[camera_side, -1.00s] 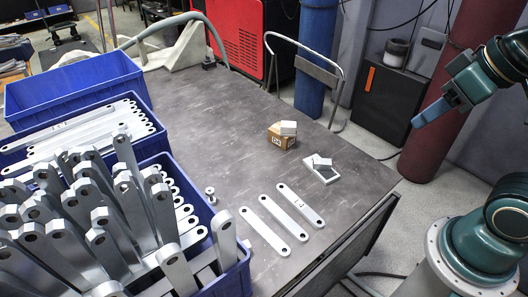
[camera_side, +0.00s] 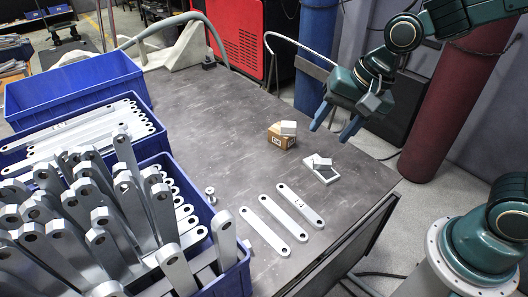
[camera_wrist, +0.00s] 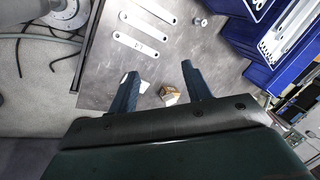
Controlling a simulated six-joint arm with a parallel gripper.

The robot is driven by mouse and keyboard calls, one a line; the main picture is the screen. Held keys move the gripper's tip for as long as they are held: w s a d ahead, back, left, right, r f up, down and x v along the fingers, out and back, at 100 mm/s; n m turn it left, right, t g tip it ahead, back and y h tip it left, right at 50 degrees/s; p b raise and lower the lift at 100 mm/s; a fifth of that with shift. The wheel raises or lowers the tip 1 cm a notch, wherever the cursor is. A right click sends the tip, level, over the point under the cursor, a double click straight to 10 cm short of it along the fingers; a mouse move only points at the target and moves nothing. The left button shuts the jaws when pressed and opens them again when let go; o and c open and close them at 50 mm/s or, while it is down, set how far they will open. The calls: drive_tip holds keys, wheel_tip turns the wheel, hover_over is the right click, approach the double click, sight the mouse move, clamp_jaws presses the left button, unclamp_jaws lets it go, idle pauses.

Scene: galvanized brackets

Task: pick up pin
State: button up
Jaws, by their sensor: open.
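The pin (camera_side: 211,195) is a small silver headed piece standing on the grey table beside the front blue crate. It also shows in the wrist view (camera_wrist: 200,22), near the top, beyond my fingertips. My gripper (camera_side: 332,130) is open and empty, fingers pointing down, above the table's right side near the small cardboard box. In the wrist view my two blue fingers (camera_wrist: 158,70) are spread apart. The pin is well away from them, to the left in the side view.
Three flat bracket bars (camera_side: 274,217) lie right of the pin. A cardboard box (camera_side: 279,138) and a white tray (camera_side: 328,178) with small blocks sit below my gripper. The front blue crate (camera_side: 237,277) holds many upright bars. The table's middle is clear.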

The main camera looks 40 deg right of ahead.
drive_tip(key=w+a+f+m+g+y, duration=0.1)
drive_tip(key=w+a+f+m, duration=0.1)
drive_tip(key=a+f+m, duration=0.3)
drive_tip(key=w+a+f+m+g+y, duration=0.1)
drive_tip(key=w+a+f+m, duration=0.2)
drive_tip(key=f, duration=1)
drive_tip(key=a+m, duration=0.3)
drive_tip(key=a, duration=0.1)
drive_tip(key=shift+f+g, duration=0.3)
drive_tip(key=shift+g, duration=0.1)
drive_tip(key=shift+w+a, duration=0.1)
hover_over(248, 244)
drive_tip(key=d, duration=0.2)
wheel_tip(248, 244, down, 8)
drive_tip(key=shift+s+x, duration=0.2)
drive_tip(key=shift+x, duration=2.35)
drive_tip(key=shift+a, duration=0.1)
